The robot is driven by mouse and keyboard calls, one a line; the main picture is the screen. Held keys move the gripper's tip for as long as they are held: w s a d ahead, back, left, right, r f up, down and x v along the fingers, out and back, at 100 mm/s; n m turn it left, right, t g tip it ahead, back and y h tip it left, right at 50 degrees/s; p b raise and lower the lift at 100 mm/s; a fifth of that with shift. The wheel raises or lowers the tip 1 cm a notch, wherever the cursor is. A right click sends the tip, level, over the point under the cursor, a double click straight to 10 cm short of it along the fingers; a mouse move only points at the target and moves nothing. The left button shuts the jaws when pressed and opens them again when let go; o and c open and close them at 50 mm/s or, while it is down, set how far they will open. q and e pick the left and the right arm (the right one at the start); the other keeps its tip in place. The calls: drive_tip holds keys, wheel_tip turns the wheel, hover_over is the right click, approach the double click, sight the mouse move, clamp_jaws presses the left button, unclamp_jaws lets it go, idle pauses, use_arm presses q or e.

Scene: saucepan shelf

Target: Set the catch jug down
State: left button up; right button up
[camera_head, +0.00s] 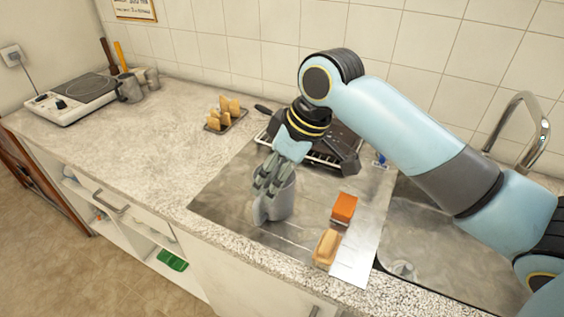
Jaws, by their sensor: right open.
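A grey metal jug (279,203) stands upright on the steel drainboard (225,200) beside the sink. My right gripper (268,186) is at the jug's upper left side, with its fingers pointing down and partly covering the jug. The fingers are apart; whether they touch the jug I cannot tell. My left gripper is not in view.
An orange sponge (344,207) and a tan brush or block (327,246) lie right of the jug. A dark rack (339,146) stands behind. A toast rack (226,115), hotplate (75,97) and grey mug (129,88) are further left. The left counter middle is clear.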

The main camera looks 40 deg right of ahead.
drive_tip(key=v, duration=0.4)
drive_tip(key=shift+a, duration=0.15)
idle(0.4)
